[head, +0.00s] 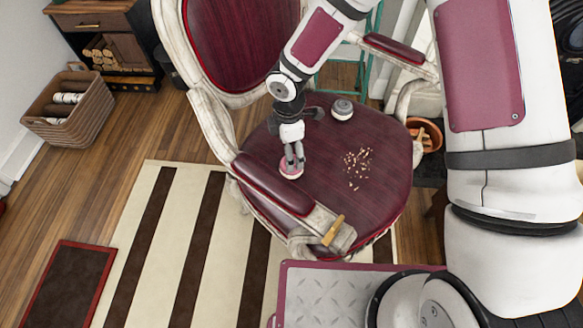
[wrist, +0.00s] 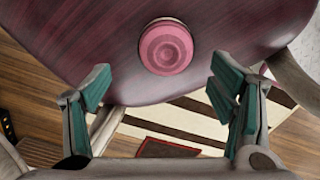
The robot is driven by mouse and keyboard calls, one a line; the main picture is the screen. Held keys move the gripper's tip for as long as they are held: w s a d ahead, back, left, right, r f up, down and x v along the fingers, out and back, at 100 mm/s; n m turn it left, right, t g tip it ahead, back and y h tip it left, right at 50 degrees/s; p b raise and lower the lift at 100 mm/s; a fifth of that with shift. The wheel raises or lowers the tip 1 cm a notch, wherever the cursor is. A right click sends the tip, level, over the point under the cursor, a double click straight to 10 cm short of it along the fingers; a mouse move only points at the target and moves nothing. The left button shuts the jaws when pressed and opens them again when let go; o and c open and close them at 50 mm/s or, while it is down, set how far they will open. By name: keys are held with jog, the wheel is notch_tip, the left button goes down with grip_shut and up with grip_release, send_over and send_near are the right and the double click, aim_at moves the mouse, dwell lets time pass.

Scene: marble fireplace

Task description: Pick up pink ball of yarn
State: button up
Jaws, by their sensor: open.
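A small pink round thing, taken as the pink ball of yarn (head: 290,174), sits on the dark red chair seat (head: 385,195) near the left armrest. In the wrist view the pink ball of yarn (wrist: 166,48) shows rounded with concentric rings, ahead of and between the fingers. My gripper (head: 293,160) points down right over it and partly covers it in the head view. In the wrist view my gripper (wrist: 160,72) is open, its fingers spread wide on either side with nothing between the pads. I cannot tell the exact height gap.
A grey-and-white round thing (head: 342,109) stands farther back on the seat. Small light crumbs (head: 357,168) lie to the right. The padded left armrest (head: 272,183) is close beside my gripper. A yellow-brown bar (head: 333,230) lies at the armrest's front end.

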notch_tip(320, 180, down, 2)
jog(key=shift+f, duration=0.2)
jog(key=f+b, duration=0.2)
jog(key=f, duration=0.1)
jog(key=f+b, duration=0.1)
jog(key=f, duration=0.1)
jog(key=shift+s+d+f, duration=0.1)
jog(key=shift+s+d, duration=0.05)
jog(key=shift+s, duration=0.2)
jog(key=c, duration=1.3)
